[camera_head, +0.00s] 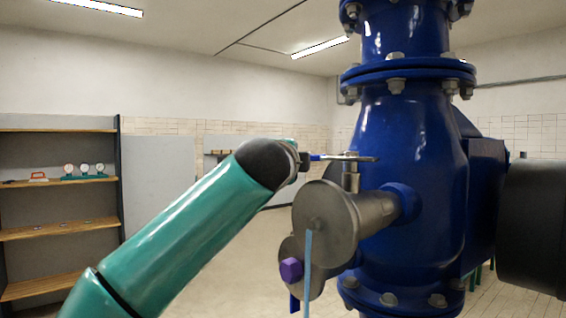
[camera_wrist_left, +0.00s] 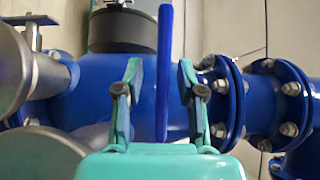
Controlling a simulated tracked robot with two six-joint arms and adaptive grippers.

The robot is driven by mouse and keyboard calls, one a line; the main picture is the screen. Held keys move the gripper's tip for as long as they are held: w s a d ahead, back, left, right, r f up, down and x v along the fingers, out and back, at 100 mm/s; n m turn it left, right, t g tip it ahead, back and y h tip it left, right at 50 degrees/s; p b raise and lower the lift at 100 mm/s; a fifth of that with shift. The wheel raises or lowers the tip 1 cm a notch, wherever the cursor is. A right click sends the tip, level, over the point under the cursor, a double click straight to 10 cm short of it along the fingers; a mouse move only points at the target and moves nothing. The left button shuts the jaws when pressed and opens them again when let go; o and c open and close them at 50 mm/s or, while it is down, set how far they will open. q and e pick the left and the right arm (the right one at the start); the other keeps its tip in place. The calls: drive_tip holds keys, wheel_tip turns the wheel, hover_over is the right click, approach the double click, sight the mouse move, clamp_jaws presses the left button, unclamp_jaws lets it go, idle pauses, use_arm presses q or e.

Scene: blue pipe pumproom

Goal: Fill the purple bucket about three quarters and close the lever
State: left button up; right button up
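The lever (camera_head: 350,157) sits on top of the grey metal outlet (camera_head: 325,222) on the big blue pipe. Its blue handle also shows in the left wrist view (camera_wrist_left: 164,70), between the fingers of my left gripper (camera_wrist_left: 161,80). The fingers are open, with a gap on each side of the handle. In the head view my teal left arm reaches the lever from the left, and its fingers are mostly hidden. A light-blue strip (camera_head: 308,275), which looks like running water, hangs below the outlet. The purple bucket is not in view. My right gripper is not in view.
A second grey fitting with a small purple hexagonal part (camera_head: 291,270) sits below the outlet. The blue pipe (camera_head: 410,170) and a dark cylinder (camera_head: 530,225) fill the right side. A shelf (camera_head: 60,232) stands at the far left wall. The floor between looks open.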

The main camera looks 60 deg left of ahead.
use_arm(q)
drive_tip(key=v, duration=1)
drive_tip(key=shift+s+d, duration=0.25)
drive_tip(key=shift+s, duration=0.05)
drive_tip(key=shift+f, duration=0.1)
